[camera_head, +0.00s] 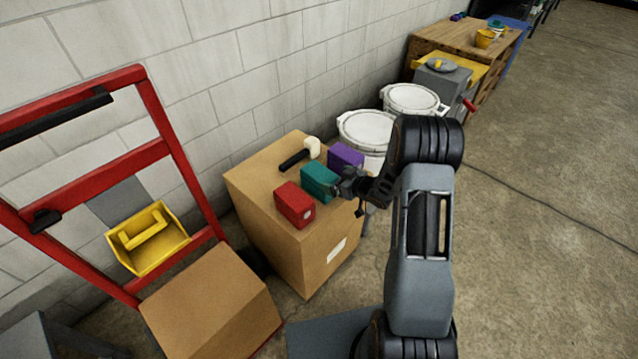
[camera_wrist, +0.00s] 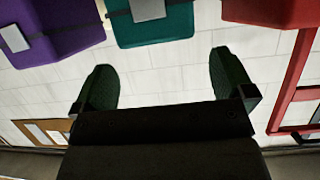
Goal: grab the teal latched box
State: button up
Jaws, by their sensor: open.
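The teal latched box (camera_head: 317,179) sits on top of a tall cardboard box (camera_head: 262,184), between a red box (camera_head: 295,204) and a purple box (camera_head: 346,157). In the wrist view the teal box (camera_wrist: 160,24) shows at the top, with a pale latch plate on a dark band. My gripper (camera_head: 345,188) is right at the near side of the teal box in the head view, partly covering its edge. In the wrist view my gripper (camera_wrist: 164,80) is open, its two fingers apart with nothing between them. The teal box appears beyond the fingertips; I cannot tell whether they touch it.
The purple (camera_wrist: 48,30) and red (camera_wrist: 270,10) boxes stand close on either side. A black-handled mallet (camera_head: 300,155) lies behind. White buckets (camera_head: 366,130) stand right of the cardboard box. A red hand truck (camera_head: 160,115) stands left. Open floor (camera_head: 545,200) lies to the right.

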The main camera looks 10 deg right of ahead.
aim_at(324, 175)
jog(key=shift+x, duration=3)
jog(key=shift+f, duration=0.1)
jog(key=c, duration=1.4)
